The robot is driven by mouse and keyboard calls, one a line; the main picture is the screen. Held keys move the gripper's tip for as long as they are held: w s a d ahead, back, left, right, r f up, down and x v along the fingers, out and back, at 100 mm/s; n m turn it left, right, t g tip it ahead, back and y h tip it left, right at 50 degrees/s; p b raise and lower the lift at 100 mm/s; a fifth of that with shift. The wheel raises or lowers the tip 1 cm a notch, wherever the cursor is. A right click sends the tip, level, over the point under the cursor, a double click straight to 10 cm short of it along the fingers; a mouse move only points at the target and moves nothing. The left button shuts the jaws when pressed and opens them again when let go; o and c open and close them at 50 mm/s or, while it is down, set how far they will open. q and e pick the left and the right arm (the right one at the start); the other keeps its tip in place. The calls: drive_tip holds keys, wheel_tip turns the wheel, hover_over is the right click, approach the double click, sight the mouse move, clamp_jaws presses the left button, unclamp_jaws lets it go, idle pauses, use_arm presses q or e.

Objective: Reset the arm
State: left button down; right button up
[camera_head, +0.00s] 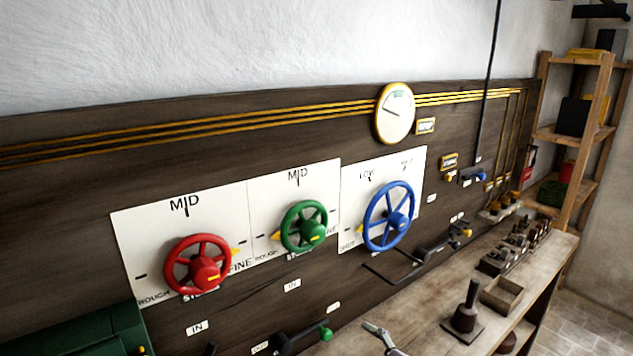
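One gripper of mine (377,329), apparently the right, shows at the bottom edge, low and in front of the wooden bench. Its fingertips look a little apart, with nothing seen between them. Most of its arm is cut off by the frame. My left gripper is not in view. The dark wall panel (70,215) carries a red wheel (205,274), a green wheel (313,236) and a blue wheel (399,219). A lever with a green knob (325,334) is left of the gripper.
A wooden bench (420,325) runs along the panel at right, bearing a dark stamp-like tool (466,312), an open box (502,296) and several small parts. A green casing (85,335) stands lower left. A round gauge (395,113) hangs above. A wooden shelf (598,110) stands far right.

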drive_tip(key=s+d+f+m+g+h, duration=0.3)
drive_tip(key=s+d+f+m+g, duration=0.25)
drive_tip(key=s+f, duration=0.6)
drive_tip(key=s+d+f+m+g+h, duration=0.2)
drive_tip(key=s+d+f+m+g, duration=0.35)
drive_tip(key=s, duration=0.95)
wheel_tip(320, 180, down, 32)
drive_tip(key=s+b, duration=0.2)
drive_tip(key=b, duration=0.2)
drive_tip(key=s+d+f+b, duration=0.1)
drive_tip(key=s+d+f, duration=0.1)
drive_tip(key=s+f, duration=0.6)
drive_tip(key=s+d+f+b, duration=0.1)
drive_tip(key=s+f, duration=0.7)
drive_tip(key=f, duration=0.2)
drive_tip(key=shift+s+d+m+g+h+b, duration=0.15)
drive_tip(key=shift+d+m+g+h+b, duration=0.15)
drive_tip(key=shift+d+b, duration=0.1)
